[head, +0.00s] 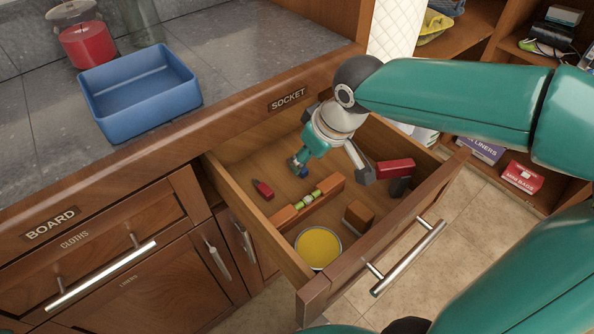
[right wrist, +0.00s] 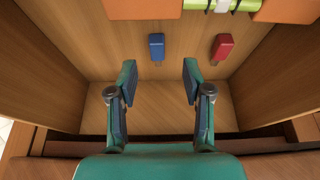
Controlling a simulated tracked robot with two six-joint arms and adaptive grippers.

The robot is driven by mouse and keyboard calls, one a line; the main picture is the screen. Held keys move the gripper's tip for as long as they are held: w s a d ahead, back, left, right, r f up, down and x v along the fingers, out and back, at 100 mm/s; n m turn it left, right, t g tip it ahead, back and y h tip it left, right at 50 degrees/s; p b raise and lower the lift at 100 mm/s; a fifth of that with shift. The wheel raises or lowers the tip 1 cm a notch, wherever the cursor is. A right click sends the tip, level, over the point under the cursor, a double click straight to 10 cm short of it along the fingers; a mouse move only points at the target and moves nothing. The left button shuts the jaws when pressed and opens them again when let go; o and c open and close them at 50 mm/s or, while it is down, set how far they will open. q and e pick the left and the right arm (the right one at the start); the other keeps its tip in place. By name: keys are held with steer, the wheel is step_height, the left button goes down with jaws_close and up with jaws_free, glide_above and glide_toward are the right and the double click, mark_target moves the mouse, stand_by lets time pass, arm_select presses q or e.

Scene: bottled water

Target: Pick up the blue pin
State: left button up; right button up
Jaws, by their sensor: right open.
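A small blue pin (right wrist: 156,47) lies on the wooden drawer floor in the right wrist view, a little beyond the fingertips and roughly centred between them. In the head view only a bit of the blue pin (head: 303,173) shows beside a finger. My right gripper (right wrist: 159,80) is open and empty, pointing down into the open drawer; in the head view the right gripper (head: 304,160) is partly hidden by its own wrist. I cannot tell its exact height above the pin. My left gripper is not in view.
A red pin (right wrist: 222,47) lies to the right of the blue one. The drawer (head: 235,187) also holds an orange-brown bar with a green vial (head: 305,201), a brown block (head: 358,215), a yellow round tin (head: 318,248) and a red object (head: 395,168). Drawer walls stand close around.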

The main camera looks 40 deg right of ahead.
mark_target(304, 170)
steer(key=shift+d+b+x, duration=0.1)
steer(key=shift+b+x, duration=0.35)
steer(key=shift+x, duration=0.9)
steer(key=shift+d+b+x, duration=0.15)
steer(key=shift+b+x, duration=0.3)
steer(key=shift+x, duration=0.9)
steer(key=shift+s, duration=0.1)
jaws_close()
